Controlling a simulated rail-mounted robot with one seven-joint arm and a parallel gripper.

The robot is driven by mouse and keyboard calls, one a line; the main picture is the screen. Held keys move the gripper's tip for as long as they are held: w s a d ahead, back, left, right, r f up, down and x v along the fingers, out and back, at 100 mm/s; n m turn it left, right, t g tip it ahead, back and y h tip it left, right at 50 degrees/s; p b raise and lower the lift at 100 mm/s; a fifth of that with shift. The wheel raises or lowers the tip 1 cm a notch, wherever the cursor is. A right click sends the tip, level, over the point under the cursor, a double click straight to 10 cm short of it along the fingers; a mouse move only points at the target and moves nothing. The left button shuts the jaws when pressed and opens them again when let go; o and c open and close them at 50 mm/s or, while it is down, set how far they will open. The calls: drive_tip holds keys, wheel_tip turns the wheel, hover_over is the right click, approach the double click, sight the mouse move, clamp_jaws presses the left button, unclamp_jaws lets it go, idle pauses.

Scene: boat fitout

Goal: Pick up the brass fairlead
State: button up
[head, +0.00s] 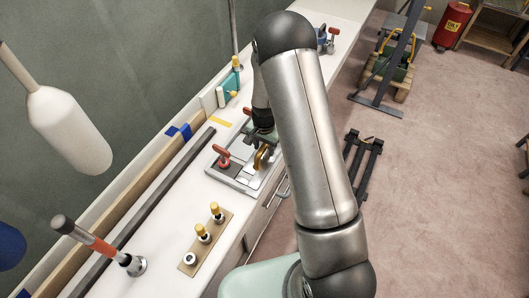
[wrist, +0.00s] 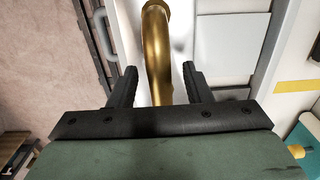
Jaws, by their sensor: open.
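The brass fairlead (wrist: 155,50) is a curved, gold-coloured piece. In the wrist view it lies between the two black fingers of my gripper (wrist: 160,88), with a gap visible on each side. My gripper is open around it. In the head view the fairlead (head: 262,157) shows as a gold shape on a grey fixture plate (head: 222,180) on the bench. My arm covers part of the plate and most of my gripper there. The fairlead's lower part is hidden in the wrist view.
A red-handled clamp (head: 222,158) stands on the plate close to the fairlead. A wooden board (head: 206,243) with yellow-topped fittings lies nearer on the white bench. A dark bar (head: 150,205) runs along the bench.

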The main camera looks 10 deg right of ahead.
clamp_jaws()
drive_tip(key=shift+r, duration=0.15)
drive_tip(key=shift+w+r+b, duration=0.1)
drive_tip(key=shift+r+b, duration=0.4)
drive_tip(key=shift+r, duration=0.1)
drive_tip(key=s+d+r+b, duration=0.1)
drive_tip(key=s+r+b, duration=0.3)
drive_tip(key=s+r, duration=0.7)
drive_tip(key=s, duration=0.3)
drive_tip(key=shift+r, duration=0.3)
